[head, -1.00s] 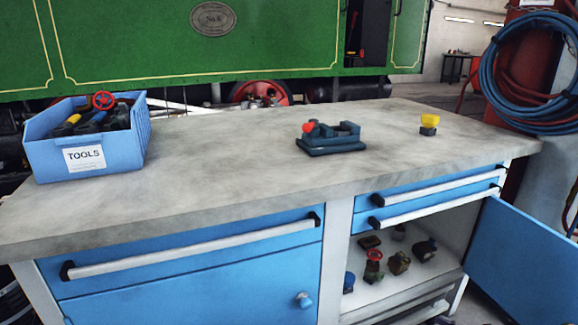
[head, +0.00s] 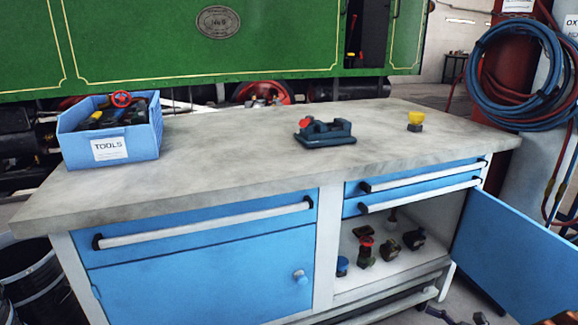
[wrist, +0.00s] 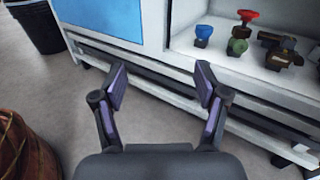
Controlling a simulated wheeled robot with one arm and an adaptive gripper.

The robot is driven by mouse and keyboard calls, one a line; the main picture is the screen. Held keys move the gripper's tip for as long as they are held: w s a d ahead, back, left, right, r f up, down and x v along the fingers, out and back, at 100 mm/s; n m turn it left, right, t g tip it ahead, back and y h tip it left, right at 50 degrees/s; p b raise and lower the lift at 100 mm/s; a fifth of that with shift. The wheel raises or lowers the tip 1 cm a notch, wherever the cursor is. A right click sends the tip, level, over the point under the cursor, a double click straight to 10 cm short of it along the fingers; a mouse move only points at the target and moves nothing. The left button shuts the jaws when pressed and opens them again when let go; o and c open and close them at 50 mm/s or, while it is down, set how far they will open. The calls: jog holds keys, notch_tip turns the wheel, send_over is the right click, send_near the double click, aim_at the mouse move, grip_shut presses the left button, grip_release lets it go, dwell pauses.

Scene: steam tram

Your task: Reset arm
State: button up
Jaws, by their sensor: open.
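My gripper (wrist: 160,85) is open and empty in the wrist view, its two fingers apart in front of the workbench's lower frame and above the floor. A small dark part of my arm may show at the bottom right of the head view. The workbench (head: 230,160) has a grey top and blue fronts. Its right cupboard is open, with several valves on the shelf, among them a red-handled one (head: 366,252) and a blue-topped one (head: 342,265). They also show in the wrist view, the red one (wrist: 248,16) and the blue one (wrist: 203,35).
A blue tool box (head: 110,148) stands on the bench's left, a dark vise (head: 324,133) in the middle and a yellow-topped valve (head: 415,120) at right. The open blue door (head: 510,245) juts out at right. A dark bin (head: 35,280) stands at left.

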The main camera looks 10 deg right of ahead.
jog(key=a+r+n+g+y+p, duration=0.1)
jog(key=a+r+n+g+p, duration=0.45)
jog(key=a+r, duration=0.7)
jog(key=a+r+n+g+y+p, duration=0.1)
jog(key=a+r+n+g+p, duration=0.45)
jog(key=a+r, duration=0.7)
jog(key=s+a+r+n+g+h+p, duration=0.2)
jog(key=s+a+r+n+p, duration=0.15)
jog(key=s+r, duration=0.3)
jog(key=s+a+r+n+g+h+p, duration=0.25)
jog(key=s+a+r+p, duration=0.2)
jog(key=r, duration=0.35)
jog(key=s+d+r+n+h+p, duration=0.2)
jog(key=s+r+n+h+p, duration=0.2)
jog(key=s+r+p, duration=0.3)
jog(key=s+d+r+n+t+h+p, duration=0.1)
jog(key=s+r+n+h+p, duration=0.4)
jog(key=s+r, duration=0.5)
jog(key=shift+s+d+h+p, duration=0.55)
jog(key=shift+s+h+p, duration=0.1)
jog(key=shift+s+p, duration=0.55)
jog(key=shift+c, duration=0.2)
